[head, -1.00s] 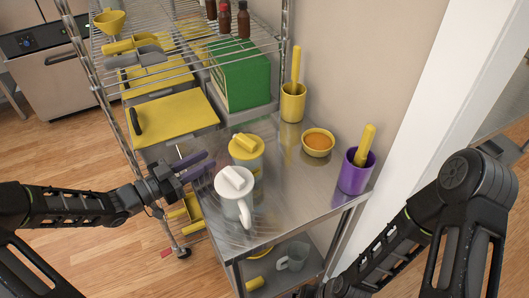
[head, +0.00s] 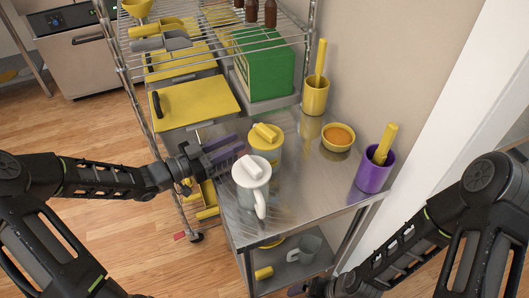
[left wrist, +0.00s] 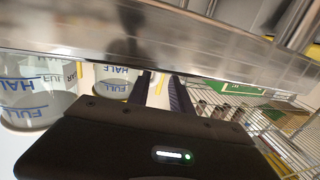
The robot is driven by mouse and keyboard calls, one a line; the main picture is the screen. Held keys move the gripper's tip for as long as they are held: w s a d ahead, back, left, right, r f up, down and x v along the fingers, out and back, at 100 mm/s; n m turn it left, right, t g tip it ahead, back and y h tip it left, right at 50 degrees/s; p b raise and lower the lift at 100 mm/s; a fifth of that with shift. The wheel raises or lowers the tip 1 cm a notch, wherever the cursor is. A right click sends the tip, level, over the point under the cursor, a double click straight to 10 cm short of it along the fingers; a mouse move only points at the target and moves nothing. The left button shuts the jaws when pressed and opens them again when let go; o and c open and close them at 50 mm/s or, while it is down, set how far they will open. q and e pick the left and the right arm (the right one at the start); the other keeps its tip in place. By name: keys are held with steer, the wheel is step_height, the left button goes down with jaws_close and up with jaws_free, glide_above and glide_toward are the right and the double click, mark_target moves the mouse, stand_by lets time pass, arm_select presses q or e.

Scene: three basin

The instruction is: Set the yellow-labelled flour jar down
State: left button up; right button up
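A clear jar with a yellow lid (head: 265,139) stands upright on the steel table (head: 315,190). My left gripper (head: 240,145) is level beside this jar's left side. Its two dark purple fingers are apart, with no jar visible between them. In the left wrist view the left gripper's fingers (left wrist: 160,88) are also apart. Two jars with blue FULL and HALF marks show to their left, the larger jar (left wrist: 38,92) nearest the edge. My right gripper is mostly cut off at the bottom of the head view, with only a small purple piece (head: 297,290) showing.
A white-lidded jar with a handle (head: 251,172) stands in front of the yellow-lidded one. An orange-filled bowl (head: 338,137), a yellow cup (head: 315,97) and a purple cup (head: 373,174) line the wall side. A wire rack (head: 215,50) stands behind. The table's middle right is clear.

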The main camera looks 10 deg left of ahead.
arm_select(q)
steer(key=p+x, duration=0.1)
steer(key=x, duration=0.4)
steer(key=shift+d, duration=0.15)
steer(key=shift+c, duration=0.3)
jaws_close()
stand_by(1.3)
